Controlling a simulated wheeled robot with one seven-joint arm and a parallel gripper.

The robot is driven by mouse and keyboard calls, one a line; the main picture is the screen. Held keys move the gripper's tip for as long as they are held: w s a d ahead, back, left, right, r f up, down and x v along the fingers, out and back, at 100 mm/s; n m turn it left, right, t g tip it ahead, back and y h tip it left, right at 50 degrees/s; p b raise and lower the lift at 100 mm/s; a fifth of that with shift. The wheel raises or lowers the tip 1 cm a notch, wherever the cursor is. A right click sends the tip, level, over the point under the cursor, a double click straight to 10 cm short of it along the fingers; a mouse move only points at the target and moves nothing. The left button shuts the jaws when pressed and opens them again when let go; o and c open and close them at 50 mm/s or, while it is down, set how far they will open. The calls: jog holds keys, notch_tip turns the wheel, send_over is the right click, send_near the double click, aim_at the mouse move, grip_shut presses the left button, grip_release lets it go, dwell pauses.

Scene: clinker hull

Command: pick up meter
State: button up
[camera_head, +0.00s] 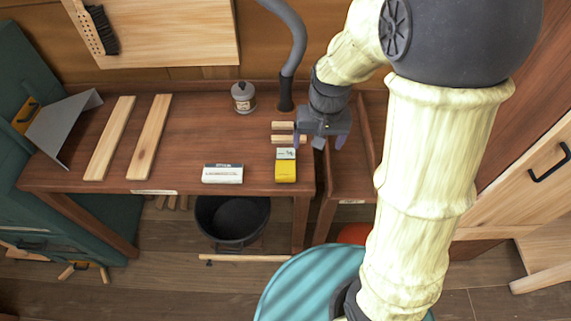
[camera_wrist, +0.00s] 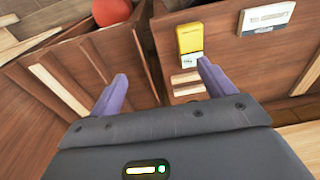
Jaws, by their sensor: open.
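The yellow meter (camera_head: 286,170) with a pale display end lies near the front edge of the brown bench top. In the wrist view the meter (camera_wrist: 189,38) is at the top, just beyond the right fingertip. My gripper (camera_head: 319,143) is open and empty, to the right of the meter and slightly farther back, by the bench's right edge. In the wrist view my gripper (camera_wrist: 162,70) has its two purple fingers spread, with wooden dividers between and beyond them. I cannot tell its exact height above the bench.
A white labelled box (camera_head: 222,173) lies left of the meter. Small wooden blocks (camera_head: 283,126) lie just behind it. A grey jar (camera_head: 243,97) and a dark hose (camera_head: 286,90) stand at the back. A raised divider (camera_head: 365,130) borders the lower tray at right.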

jog(key=g, duration=0.1)
send_over(285, 166)
jog(key=f, duration=0.1)
jog(key=shift+s+d, duration=0.1)
jog(key=shift+d, duration=0.15)
jog(key=shift+f, duration=0.15)
notch_tip(285, 166, down, 12)
jog(key=shift+f+p, duration=0.1)
jog(key=shift+p, duration=0.7)
jog(key=shift+a+f+p, duration=0.2)
jog(key=shift+f+p, duration=0.6)
jog(key=shift+f, duration=1.75)
